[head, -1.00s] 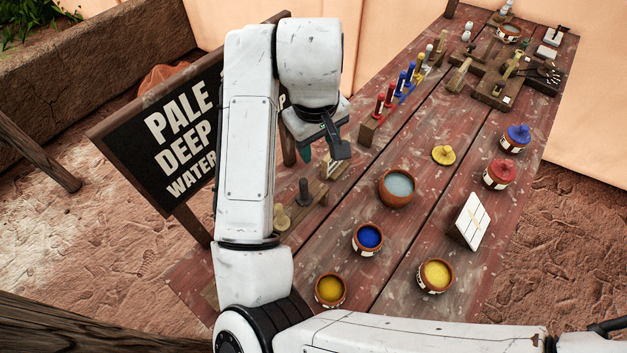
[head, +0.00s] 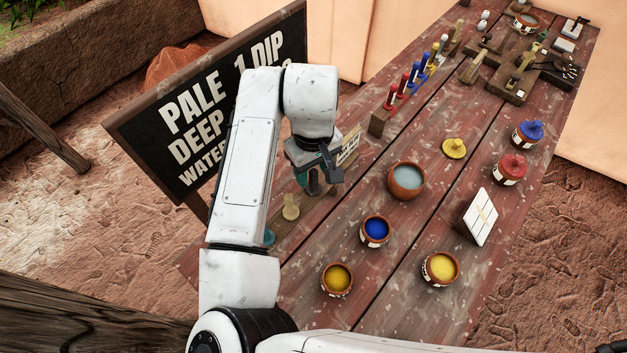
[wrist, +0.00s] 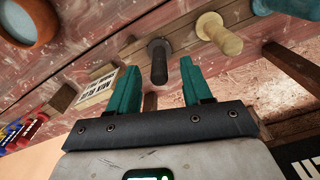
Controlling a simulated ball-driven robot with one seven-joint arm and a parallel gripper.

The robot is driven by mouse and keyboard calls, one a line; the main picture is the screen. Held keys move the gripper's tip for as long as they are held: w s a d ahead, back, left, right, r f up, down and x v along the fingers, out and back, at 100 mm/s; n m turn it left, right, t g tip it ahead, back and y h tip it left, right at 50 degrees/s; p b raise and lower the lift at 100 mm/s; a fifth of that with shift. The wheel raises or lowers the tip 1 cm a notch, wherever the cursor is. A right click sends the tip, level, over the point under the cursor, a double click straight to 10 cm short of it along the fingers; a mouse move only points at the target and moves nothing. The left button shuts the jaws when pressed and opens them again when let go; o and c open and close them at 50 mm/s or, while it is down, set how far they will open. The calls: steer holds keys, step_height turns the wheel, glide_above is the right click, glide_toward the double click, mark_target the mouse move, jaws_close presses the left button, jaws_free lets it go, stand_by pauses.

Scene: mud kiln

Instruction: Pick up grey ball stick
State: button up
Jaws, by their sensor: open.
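The grey ball stick (head: 313,187) stands in a wooden rack along the left edge of the table, mostly hidden behind my gripper in the head view. In the wrist view the dark grey stick (wrist: 158,62) shows its shaft and rounded end just beyond and between my two teal fingertips. My gripper (wrist: 158,72) is open and empty, with a finger on either side of the stick's line. In the head view my gripper (head: 322,170) hangs low over the rack. Whether a finger touches the stick cannot be told.
A tan stick (head: 290,207) and a teal one (head: 269,238) stand close by in the same row. A small lettered sign (head: 348,147) is on the other side. A water bowl (head: 405,181) and paint pots, blue (head: 375,231) and yellow (head: 337,279), stand to the right.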

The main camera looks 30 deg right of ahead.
mark_target(314, 186)
steer(key=shift+f, duration=1.2)
steer(key=shift+c, duration=0.4)
jaws_close()
